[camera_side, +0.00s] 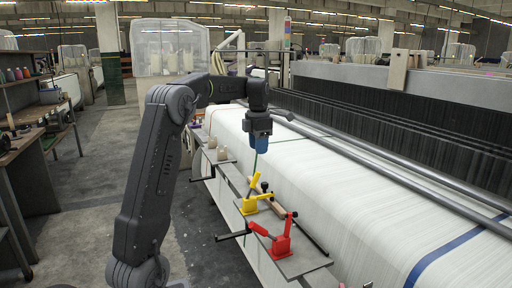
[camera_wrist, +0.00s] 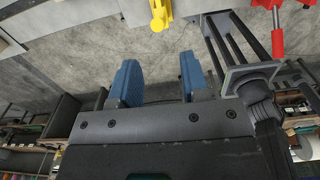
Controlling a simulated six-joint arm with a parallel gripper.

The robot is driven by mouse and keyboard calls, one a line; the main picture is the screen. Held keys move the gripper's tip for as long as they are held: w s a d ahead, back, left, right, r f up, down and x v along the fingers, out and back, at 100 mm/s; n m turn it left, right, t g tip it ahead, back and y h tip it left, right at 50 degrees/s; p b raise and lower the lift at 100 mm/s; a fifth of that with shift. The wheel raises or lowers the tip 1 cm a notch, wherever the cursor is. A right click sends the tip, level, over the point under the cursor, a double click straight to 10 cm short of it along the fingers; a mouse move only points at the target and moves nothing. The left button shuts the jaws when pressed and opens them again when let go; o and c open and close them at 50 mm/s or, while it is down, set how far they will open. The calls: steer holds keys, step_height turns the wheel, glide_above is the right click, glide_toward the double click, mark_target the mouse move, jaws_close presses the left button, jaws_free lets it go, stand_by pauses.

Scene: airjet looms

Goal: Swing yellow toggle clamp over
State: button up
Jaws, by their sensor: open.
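The yellow toggle clamp (camera_side: 253,196) stands on a narrow grey shelf (camera_side: 304,262) beside the loom, its yellow handle tilted up toward the upper right. In the wrist view part of the yellow clamp (camera_wrist: 159,14) shows at the top edge; the rest is cut off. A red toggle clamp (camera_side: 280,240) sits nearer the side camera, its handle leaning left; it also shows at the top right of the wrist view (camera_wrist: 277,30). My gripper (camera_side: 260,150) is above and behind the yellow clamp, apart from it. Its blue fingers (camera_wrist: 157,82) are spread and empty.
The white warp sheet (camera_side: 330,180) of the loom slopes along the shelf's right. Tan cones (camera_side: 221,152) stand at the shelf's far end. A dark rod and wooden piece (camera_side: 270,204) lie close beside the yellow clamp. A workbench (camera_side: 30,130) is far left; the floor between is clear.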

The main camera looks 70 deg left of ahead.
steer(key=shift+a+f, duration=0.15)
steer(key=shift+a, duration=0.1)
glide_above(253, 186)
steer(key=w, duration=0.2)
steer(key=shift+a+f, duration=0.15)
steer(key=shift+f, duration=1.3)
steer(key=shift+a+f, duration=0.15)
steer(key=shift+f, duration=1.25)
steer(key=shift+a+f, duration=0.15)
steer(key=shift+f, duration=1.3)
steer(key=c, duration=0.7)
steer(key=shift+o, duration=0.2)
